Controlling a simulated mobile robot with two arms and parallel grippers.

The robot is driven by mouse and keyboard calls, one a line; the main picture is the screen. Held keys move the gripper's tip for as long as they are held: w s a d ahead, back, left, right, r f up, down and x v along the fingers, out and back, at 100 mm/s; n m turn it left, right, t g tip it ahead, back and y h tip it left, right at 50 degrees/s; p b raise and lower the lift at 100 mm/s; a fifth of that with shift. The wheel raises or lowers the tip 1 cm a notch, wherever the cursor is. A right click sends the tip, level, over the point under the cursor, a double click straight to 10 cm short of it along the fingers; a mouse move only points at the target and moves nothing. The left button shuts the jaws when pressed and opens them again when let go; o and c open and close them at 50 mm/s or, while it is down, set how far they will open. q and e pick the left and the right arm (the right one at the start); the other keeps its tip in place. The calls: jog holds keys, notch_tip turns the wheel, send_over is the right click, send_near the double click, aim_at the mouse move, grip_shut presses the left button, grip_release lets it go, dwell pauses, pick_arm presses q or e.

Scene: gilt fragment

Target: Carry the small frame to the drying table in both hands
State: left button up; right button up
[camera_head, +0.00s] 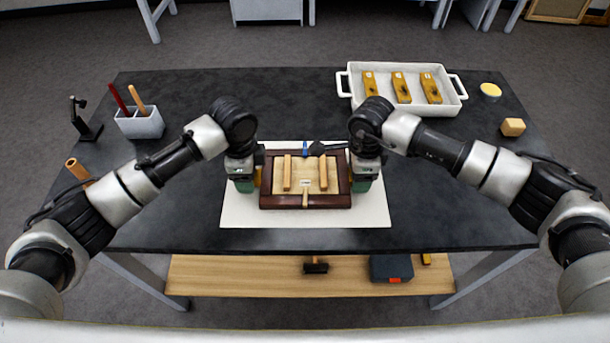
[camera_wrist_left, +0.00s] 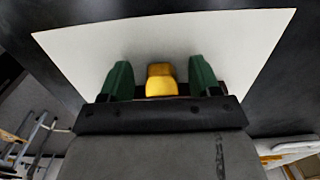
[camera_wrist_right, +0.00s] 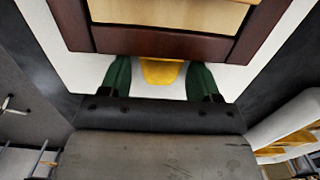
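The small frame (camera_head: 305,202) is dark red-brown around a pale wooden panel with light wooden strips. It lies on a white sheet (camera_head: 235,215) on the dark table. My left gripper (camera_head: 247,180) is at its left side; in the left wrist view its green fingers stand open either side of a yellow block (camera_wrist_left: 160,82), with gaps. My right gripper (camera_head: 362,180) is at the right side; in the right wrist view its fingers are open around a yellow tab (camera_wrist_right: 162,72) at the frame's edge (camera_wrist_right: 165,42). Most of the frame is hidden in the left wrist view.
A white tray (camera_head: 402,107) with several yellow-brown pieces stands at the back right. A yellow dish (camera_head: 490,90) and a tan block (camera_head: 513,127) are beside it. A grey holder (camera_head: 140,124) with two handles and a black stand (camera_head: 87,125) are at the left.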

pick_arm(q)
jog(key=c, duration=1)
pick_arm(e)
jog(key=c, duration=1)
pick_arm(q)
jog(key=shift+r, duration=0.15)
pick_arm(e)
jog(key=shift+r, duration=0.15)
